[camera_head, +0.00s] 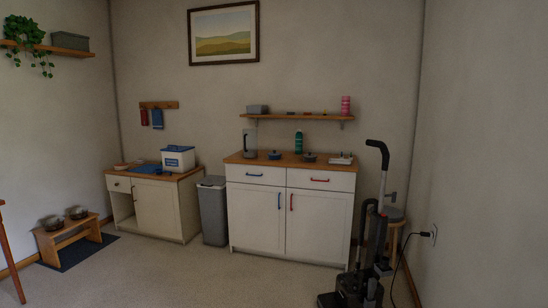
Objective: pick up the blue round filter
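Two small, low, round dark-blue things sit on the wooden top of the white cabinet: a left one (274,155) and a right one (309,157). They are too small here to tell which is the blue round filter. They stand apart, with a green bottle (298,142) between and behind them. My gripper is not in view.
An upright vacuum cleaner (368,250) stands before the cabinet's right end, its cord running to a wall outlet (432,235). A grey bin (213,212) stands left of the white cabinet (260,220). A low bench (68,238) is far left. The carpet in front is clear.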

